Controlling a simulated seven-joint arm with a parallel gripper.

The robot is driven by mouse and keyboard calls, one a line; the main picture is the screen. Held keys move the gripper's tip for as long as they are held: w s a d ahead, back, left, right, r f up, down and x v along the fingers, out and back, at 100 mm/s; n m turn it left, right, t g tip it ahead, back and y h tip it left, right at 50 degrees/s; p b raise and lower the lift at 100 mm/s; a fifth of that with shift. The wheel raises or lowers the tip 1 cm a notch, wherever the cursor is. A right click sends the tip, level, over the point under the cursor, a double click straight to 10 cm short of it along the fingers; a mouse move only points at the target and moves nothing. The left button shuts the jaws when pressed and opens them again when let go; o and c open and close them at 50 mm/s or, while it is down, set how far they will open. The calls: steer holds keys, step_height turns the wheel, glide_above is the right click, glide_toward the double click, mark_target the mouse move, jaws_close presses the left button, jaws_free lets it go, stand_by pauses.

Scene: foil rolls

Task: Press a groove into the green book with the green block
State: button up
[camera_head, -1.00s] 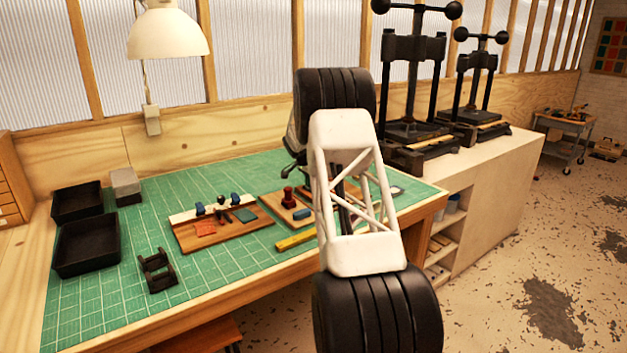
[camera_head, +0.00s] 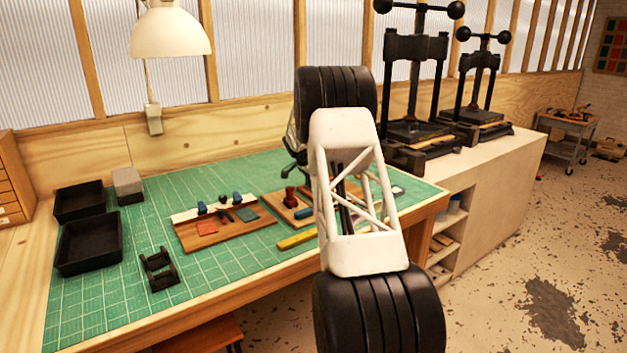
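A small flat green piece (camera_head: 247,214), which looks like the green book, lies on the right part of a wooden board (camera_head: 228,236) on the bench. A flat orange-red piece (camera_head: 206,227) lies to its left. Along the board's white back strip stand small dark and blue pieces (camera_head: 201,208). I cannot pick out the green block for sure. My arm crosses the middle of the view and hides part of the bench. Only a dark part of my gripper (camera_head: 293,163) shows left of the arm, above the bench's far side; its fingers are mostly hidden.
A second board (camera_head: 286,210) with a red-handled tool (camera_head: 291,197) is partly behind my arm. A yellow bar (camera_head: 297,239) lies in front. Black trays (camera_head: 88,245), a grey block (camera_head: 127,183) and a black stand (camera_head: 159,269) are left. Black presses (camera_head: 412,130) stand right.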

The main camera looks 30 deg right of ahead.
steer(key=shift+a+f, duration=0.25)
steer(key=shift+a, duration=0.15)
stand_by(0.4)
steer(key=shift+d+r, duration=0.2)
steer(key=shift+d, duration=1.05)
stand_by(1.9)
steer(key=shift+d+f, duration=0.1)
steer(key=shift+d, duration=0.3)
stand_by(0.3)
steer(key=shift+a, duration=0.9)
stand_by(1.5)
steer(key=shift+a, duration=0.4)
stand_by(0.5)
